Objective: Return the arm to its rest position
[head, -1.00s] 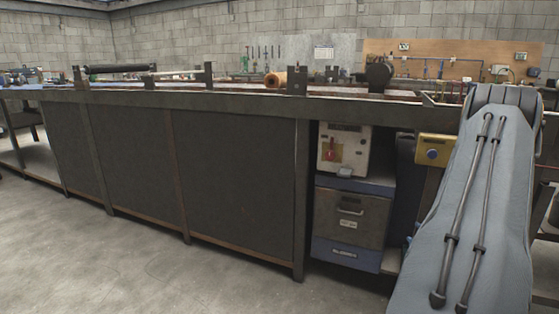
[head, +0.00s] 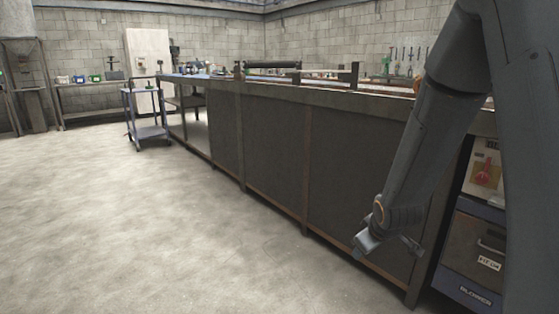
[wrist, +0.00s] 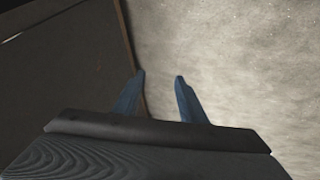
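My gripper (head: 388,248) hangs low at the end of my arm, in front of the dark side panels of the long workbench (head: 272,140) in the head view. My arm comes down from the upper right of that view. In the wrist view my gripper's two blue fingers (wrist: 160,78) stand apart with only floor and the bench's lower edge beyond them. Nothing is between the fingers.
The concrete floor (head: 170,230) is wide and clear to the left. A blue cart (head: 148,120) stands at the far end of the bench. A metal cabinet (head: 470,248) sits under the bench at right. The dark bench panel (wrist: 60,70) is close on the left in the wrist view.

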